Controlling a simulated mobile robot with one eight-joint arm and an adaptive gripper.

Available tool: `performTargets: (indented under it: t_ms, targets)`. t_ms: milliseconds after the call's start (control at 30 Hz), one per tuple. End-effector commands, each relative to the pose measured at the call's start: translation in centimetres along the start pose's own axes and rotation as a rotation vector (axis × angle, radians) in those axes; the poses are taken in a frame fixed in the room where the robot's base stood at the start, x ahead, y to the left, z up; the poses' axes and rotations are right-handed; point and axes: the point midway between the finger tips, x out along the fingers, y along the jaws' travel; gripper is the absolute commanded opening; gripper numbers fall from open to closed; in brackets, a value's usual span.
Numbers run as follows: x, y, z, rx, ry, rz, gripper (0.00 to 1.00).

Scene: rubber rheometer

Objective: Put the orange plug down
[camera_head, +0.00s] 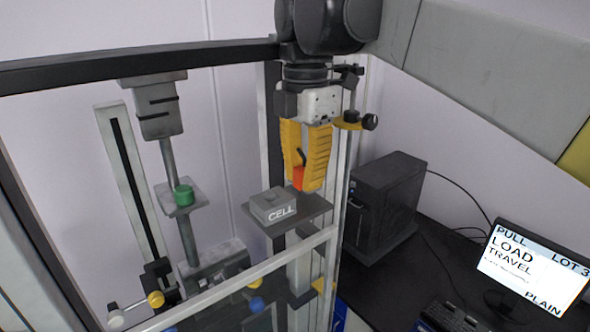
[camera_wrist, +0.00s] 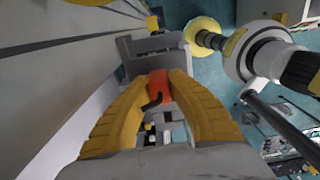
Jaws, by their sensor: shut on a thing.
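The orange plug (camera_head: 299,177) is between the yellow fingers of my gripper (camera_head: 301,180), which is shut on it. The plug also shows in the wrist view (camera_wrist: 157,87), where the finger pads of my gripper (camera_wrist: 158,85) press it from both sides. A dark bent piece is at the plug in both views. In the head view the plug is close above and beside a grey block marked CELL (camera_head: 273,205), on a dark shelf plate (camera_head: 311,205). I cannot tell whether the plug touches the plate.
The machine frame's white rail (camera_head: 283,256) crosses in front of the plate. A green knob (camera_head: 183,194) stands on a small plate to the left. A black computer tower (camera_head: 385,205) and a lit monitor (camera_head: 530,268) are on the right.

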Motion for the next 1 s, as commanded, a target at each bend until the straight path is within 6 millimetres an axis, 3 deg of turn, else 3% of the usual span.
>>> performTargets:
  t_ms: [433, 467, 500, 833, 1000]
  targets:
    - [1.0, 0.0, 0.0, 0.000, 0.000, 0.000, 0.00]
    - [1.0, 0.0, 0.0, 0.000, 0.000, 0.000, 0.25]
    - [0.9, 0.0, 0.0, 0.000, 0.000, 0.000, 0.37]
    - [0.7, 0.0, 0.0, 0.000, 0.000, 0.000, 0.37]
    - [-1.2, 0.0, 0.0, 0.000, 0.000, 0.000, 0.37]
